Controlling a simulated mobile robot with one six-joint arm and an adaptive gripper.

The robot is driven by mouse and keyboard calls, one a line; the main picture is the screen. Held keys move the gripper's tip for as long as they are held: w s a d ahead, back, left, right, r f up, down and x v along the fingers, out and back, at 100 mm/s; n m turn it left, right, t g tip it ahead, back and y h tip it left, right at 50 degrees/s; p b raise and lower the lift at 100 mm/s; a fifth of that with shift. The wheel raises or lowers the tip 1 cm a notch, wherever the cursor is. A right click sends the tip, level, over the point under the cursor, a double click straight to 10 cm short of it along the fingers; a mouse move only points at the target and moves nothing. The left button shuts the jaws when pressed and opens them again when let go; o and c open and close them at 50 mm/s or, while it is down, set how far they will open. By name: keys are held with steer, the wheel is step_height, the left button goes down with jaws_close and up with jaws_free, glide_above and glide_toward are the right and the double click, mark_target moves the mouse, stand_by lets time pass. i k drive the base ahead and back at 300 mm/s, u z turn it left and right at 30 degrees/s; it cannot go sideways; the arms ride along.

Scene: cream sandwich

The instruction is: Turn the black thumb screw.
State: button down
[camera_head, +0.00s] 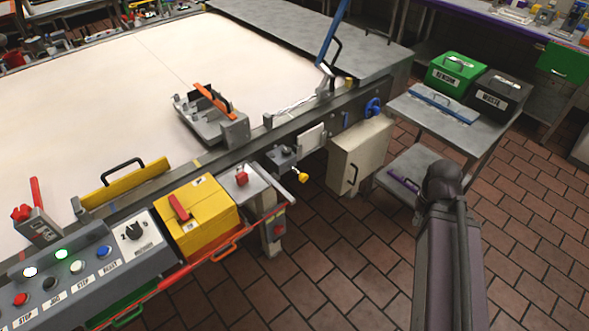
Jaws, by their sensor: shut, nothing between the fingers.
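I cannot pick out the black thumb screw with certainty. A small dark knob (284,151) sits on top of a grey block (282,162) at the conveyor's near side, and it is too small to identify. A grey metal fixture (205,116) with an orange bar (214,100) stands on the belt's near edge; any screw on it is too small to tell. My dark arm rises from the bottom right and ends in a rounded joint beside the grey cart. My gripper does not show in this view.
The white belt (120,80) fills the upper left. A control panel (85,270) and a yellow box (195,215) stand along its near side. A beige cabinet (358,155) and a grey cart (470,130) with green and black boxes stand right. Brick floor (330,260) is clear in front.

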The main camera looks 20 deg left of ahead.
mark_target(286, 151)
steer(key=u, duration=1.15)
steer(key=i, duration=1.05)
steer(key=z, duration=0.45)
